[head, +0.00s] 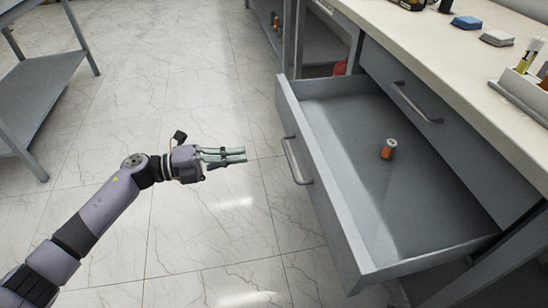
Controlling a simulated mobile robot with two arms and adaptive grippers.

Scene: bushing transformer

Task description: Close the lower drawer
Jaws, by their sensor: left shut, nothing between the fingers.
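The lower drawer (335,195) is grey and stands pulled far out from under the workbench. Its front faces left and bears a metal bar handle (293,160). An orange-brown spool with a pale top (388,149) stands inside on the drawer floor. My left gripper (244,155) is shut and empty, to the left of the drawer front. Its fingers point right toward the handle, with a gap between. My right gripper is not in view.
The upper drawer (440,135) is shut, with its own handle (416,103). The bench top (440,40) carries a blue block (466,22), a pale block (497,38) and a tray at the right. A grey shelf (40,90) stands at the far left. The tiled floor between is clear.

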